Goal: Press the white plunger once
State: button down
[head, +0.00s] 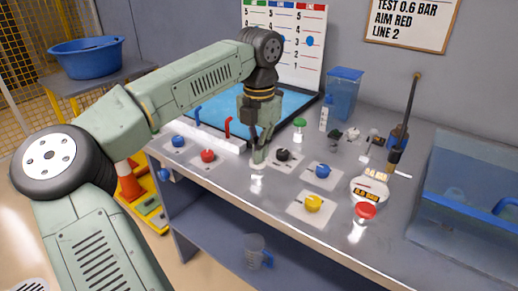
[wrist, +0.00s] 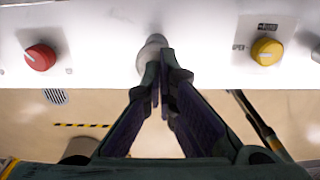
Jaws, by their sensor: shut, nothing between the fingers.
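The white plunger (head: 257,182) stands near the front edge of the grey bench, between the red knob and the yellow knob. It shows pale grey in the wrist view (wrist: 151,48), just beyond my fingertips.
A red knob (head: 208,155), blue knob (head: 322,171), black knob (head: 283,154) and yellow knob (head: 313,203) surround the plunger. A red button (head: 365,211) is farther right. A blue-topped tank (head: 465,215) stands at the right. A jug (head: 256,252) sits on the lower shelf.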

notch_tip(320, 180, down, 3)
jog(key=shift+b, duration=1.05)
jog(key=shift+r, duration=0.1)
jog(key=shift+r+p, duration=0.35)
jog(key=shift+p, duration=0.1)
notch_tip(320, 180, up, 14)
jog(key=shift+f, duration=0.25)
